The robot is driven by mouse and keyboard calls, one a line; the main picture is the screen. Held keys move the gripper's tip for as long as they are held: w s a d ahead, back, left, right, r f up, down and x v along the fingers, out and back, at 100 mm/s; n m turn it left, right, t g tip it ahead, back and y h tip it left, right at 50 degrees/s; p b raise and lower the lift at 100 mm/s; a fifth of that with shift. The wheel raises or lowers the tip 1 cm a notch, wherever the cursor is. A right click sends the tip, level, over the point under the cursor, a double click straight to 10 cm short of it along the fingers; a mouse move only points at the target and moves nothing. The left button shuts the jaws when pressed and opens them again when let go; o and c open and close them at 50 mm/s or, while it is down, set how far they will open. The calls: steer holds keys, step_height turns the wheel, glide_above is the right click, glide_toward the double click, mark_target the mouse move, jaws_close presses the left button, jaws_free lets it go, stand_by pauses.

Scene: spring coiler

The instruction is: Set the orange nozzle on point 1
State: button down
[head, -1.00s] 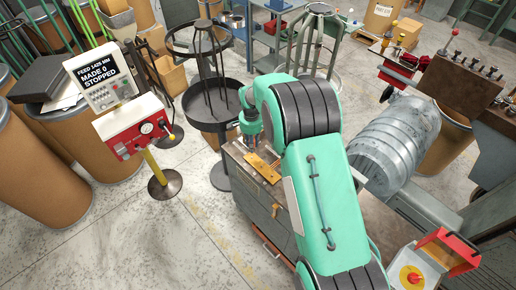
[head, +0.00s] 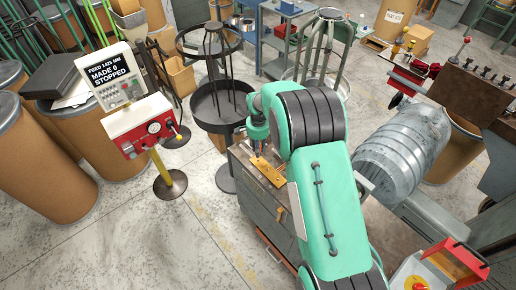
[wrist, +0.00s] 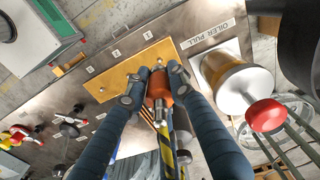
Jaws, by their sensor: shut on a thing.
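The orange nozzle (wrist: 158,86) is between the two blue fingertips of my gripper (wrist: 158,88) in the wrist view. The gripper is shut on it, and a metal tip on the nozzle shows toward the bottom of the picture. Behind it lies a yellow-orange board (wrist: 128,74) on the grey bench top. Small white number labels (wrist: 116,53) stand along the board's edge; I cannot read surely which is point 1. In the head view my gripper (head: 258,147) is at the board (head: 270,176), near its far end. Whether the nozzle touches the board is unclear.
A brass cylinder with a red knob (wrist: 266,115) stands right of my gripper, beside an "OILER PULL" label (wrist: 212,33). Small red and yellow parts (wrist: 22,133) lie at the left. A red control box (head: 140,125) stands left of the bench, with open floor between.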

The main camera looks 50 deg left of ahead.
steer(key=shift+f+b, duration=0.75)
steer(key=shift+f, duration=1.4)
steer(key=shift+f+b, duration=0.45)
steer(key=shift+f, duration=0.1)
stand_by(0.9)
steer(key=c, duration=1.4)
jaws_free()
step_height(320, 180, up, 12)
step_height(320, 180, up, 6)
steer(key=p, duration=0.2)
glide_above(258, 160)
